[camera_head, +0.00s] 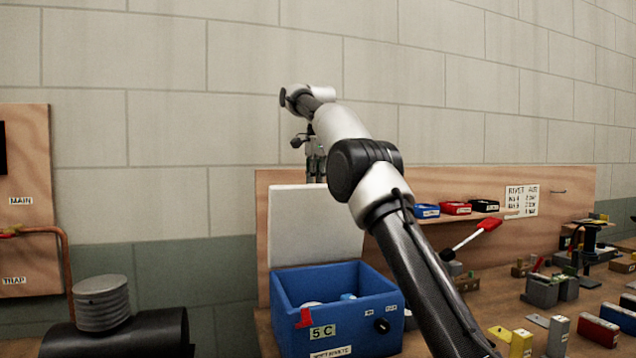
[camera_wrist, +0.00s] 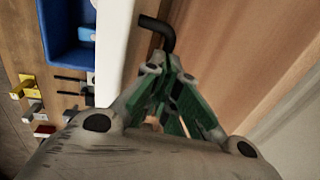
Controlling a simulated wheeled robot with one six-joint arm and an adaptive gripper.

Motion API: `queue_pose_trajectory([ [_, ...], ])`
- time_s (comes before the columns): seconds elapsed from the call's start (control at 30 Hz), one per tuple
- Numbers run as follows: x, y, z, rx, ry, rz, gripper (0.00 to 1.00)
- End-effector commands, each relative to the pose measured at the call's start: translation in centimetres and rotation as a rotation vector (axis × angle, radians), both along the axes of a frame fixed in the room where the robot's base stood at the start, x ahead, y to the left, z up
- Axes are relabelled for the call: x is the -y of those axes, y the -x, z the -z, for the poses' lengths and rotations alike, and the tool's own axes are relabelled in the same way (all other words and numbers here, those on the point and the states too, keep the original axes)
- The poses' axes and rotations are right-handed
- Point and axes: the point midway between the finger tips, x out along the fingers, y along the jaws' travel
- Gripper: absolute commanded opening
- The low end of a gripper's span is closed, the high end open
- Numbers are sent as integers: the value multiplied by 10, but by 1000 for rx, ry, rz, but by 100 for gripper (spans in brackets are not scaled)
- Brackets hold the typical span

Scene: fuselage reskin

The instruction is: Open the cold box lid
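The cold box (camera_head: 350,335) is a blue open-topped box marked "5 C" on the bench. Its white lid (camera_head: 315,225) stands up at the box's back edge, so the box is open and pale items show inside. In the wrist view the lid (camera_wrist: 115,45) shows edge-on beside the blue box (camera_wrist: 62,50). A bent black handle (camera_wrist: 165,32) sticks out from the lid. My gripper (camera_head: 316,178) points down at the lid's top edge. In the wrist view its green-padded fingers (camera_wrist: 167,72) come close together at the handle's end; whether they grip it is unclear.
A black cylinder with a ribbed grey canister (camera_head: 102,303) stands left of the box. A wooden backboard (camera_head: 545,190) rises behind. Small bins (camera_head: 455,208) sit on a shelf to the right, and a red-handled lever (camera_head: 487,226) shows beside my arm. Several small blocks crowd the bench at right.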

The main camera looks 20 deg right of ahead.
Motion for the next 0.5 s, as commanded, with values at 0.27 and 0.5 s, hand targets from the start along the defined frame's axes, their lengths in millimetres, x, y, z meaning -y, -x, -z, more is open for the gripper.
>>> queue_pose_trajectory([
  [0.27,-2,-9,22,-47,-3,-4,0],
  [0.5,-2,-10,22,-47,-3,-4,0],
])
